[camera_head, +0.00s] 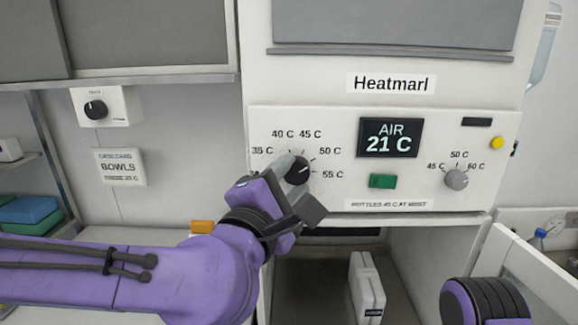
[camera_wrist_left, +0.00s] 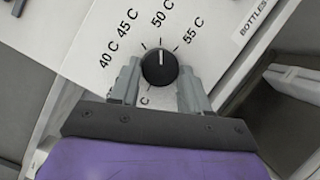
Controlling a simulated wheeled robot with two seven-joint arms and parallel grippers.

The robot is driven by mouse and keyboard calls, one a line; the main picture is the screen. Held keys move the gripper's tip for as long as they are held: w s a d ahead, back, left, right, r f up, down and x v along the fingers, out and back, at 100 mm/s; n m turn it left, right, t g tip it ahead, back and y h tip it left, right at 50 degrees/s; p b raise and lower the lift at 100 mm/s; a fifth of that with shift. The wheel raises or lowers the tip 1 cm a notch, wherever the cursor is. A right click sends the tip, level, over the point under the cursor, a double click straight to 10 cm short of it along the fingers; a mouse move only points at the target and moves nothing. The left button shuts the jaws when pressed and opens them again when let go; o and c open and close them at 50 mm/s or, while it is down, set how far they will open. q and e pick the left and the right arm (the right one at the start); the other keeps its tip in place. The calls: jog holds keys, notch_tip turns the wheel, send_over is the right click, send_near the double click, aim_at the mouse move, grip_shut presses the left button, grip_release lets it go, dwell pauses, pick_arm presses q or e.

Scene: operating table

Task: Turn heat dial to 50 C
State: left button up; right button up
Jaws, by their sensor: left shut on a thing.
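The black heat dial (camera_head: 298,171) is on the white Heatmarl panel (camera_head: 340,186), ringed by marks from 35 C to 55 C. My left gripper (camera_head: 291,178) is shut on this dial. In the left wrist view, the gripper (camera_wrist_left: 160,76) has one finger on each side of the dial (camera_wrist_left: 160,66). The dial's white line points up at the 50 C label (camera_wrist_left: 163,13) there. The fingers hide part of the lower label. The display (camera_head: 390,137) reads AIR 21 C. My right gripper is out of view.
A yellow button (camera_head: 496,143) is near the right edge. Below, an open compartment holds a white box (camera_head: 366,288). A black wall dial (camera_head: 95,109) is far left.

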pick_arm(q)
jog(key=shift+m+p, duration=0.5)
jog(key=shift+m, duration=0.1)
jog(key=o, duration=1)
jog(key=shift+o, duration=0.2)
jog(key=r+b+v, duration=0.1)
jog(key=b+v, duration=0.3)
jog(key=v, duration=0.6)
jog(key=shift+s+f, duration=0.25)
jog(key=shift+f, duration=0.05)
